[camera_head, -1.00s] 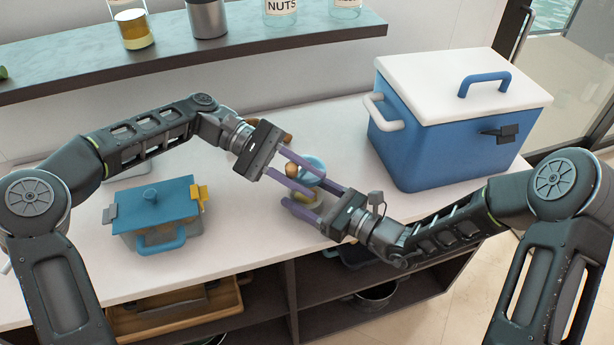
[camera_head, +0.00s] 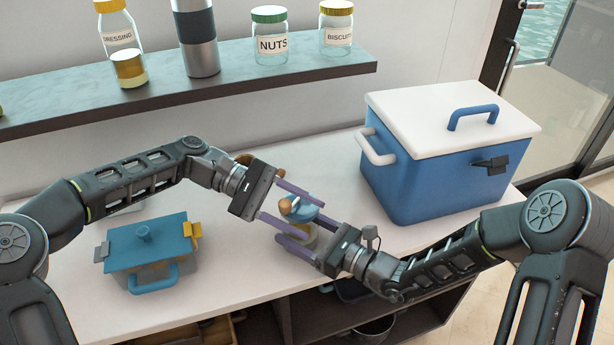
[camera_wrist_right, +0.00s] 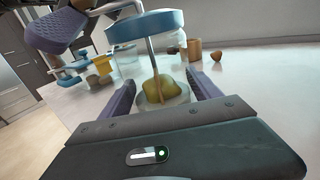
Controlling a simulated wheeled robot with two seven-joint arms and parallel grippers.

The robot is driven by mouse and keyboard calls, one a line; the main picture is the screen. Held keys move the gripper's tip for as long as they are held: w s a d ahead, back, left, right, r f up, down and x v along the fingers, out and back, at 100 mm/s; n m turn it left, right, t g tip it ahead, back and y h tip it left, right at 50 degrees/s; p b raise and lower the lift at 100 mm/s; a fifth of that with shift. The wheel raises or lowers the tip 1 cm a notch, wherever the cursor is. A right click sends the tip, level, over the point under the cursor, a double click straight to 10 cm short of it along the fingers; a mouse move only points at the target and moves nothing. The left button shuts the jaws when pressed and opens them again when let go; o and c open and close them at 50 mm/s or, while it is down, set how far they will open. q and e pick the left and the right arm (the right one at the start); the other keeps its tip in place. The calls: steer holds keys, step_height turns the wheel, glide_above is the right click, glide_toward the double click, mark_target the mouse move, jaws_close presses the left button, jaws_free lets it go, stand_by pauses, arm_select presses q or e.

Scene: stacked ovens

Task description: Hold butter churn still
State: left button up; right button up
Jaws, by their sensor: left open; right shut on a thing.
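The butter churn (camera_head: 301,213) stands on the white counter in the middle of the head view, with a blue top and a clear body holding something yellow. My right gripper (camera_head: 297,229) is shut on the churn's lower body, one finger on each side. My left gripper (camera_head: 314,220) is open, its purple fingers reaching beside the blue top. The fingers partly hide the churn, and I cannot tell whether the left ones touch it.
A blue cooler (camera_head: 430,178) with a white lid stands to the right. A small teal-lidded pot (camera_head: 150,250) stands at the left. A shelf (camera_head: 230,78) with jars runs along the wall behind. Small brown items (camera_wrist_right: 195,50) lie behind the churn. Bare counter lies between pot and grippers.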

arm_select(q)
steer(key=n+t, duration=0.1)
steer(key=d+n+t, duration=0.1)
steer(key=shift+t+h, duration=0.4)
steer(key=n+t, duration=0.1)
steer(key=d+n+t, duration=0.1)
steer(key=t, duration=0.1)
steer(key=n+t, duration=0.1)
steer(key=n, duration=0.1)
steer(key=shift+w+d+t, duration=0.3)
steer(key=shift+w+d, duration=0.05)
steer(key=shift+d, duration=0.05)
step_height(320, 180, up, 10)
steer(key=n+g+h, duration=0.1)
steer(key=n+h, duration=0.2)
steer(key=n, duration=0.1)
glide_above(287, 207)
steer(key=shift+f, duration=0.2)
steer(key=shift+w+d+r+m+g+y, duration=0.1)
steer(key=shift+d+r+m+g+y, duration=0.2)
steer(key=shift+d+g, duration=0.75)
steer(key=shift+w+d+r+m+g+h, duration=0.15)
steer(key=shift+d+m+g, duration=0.2)
steer(key=shift+g, duration=1.25)
steer(key=shift+w+d+r+m+g+y, duration=0.25)
steer(key=shift+d+g, duration=0.4)
steer(key=shift+g, duration=0.7)
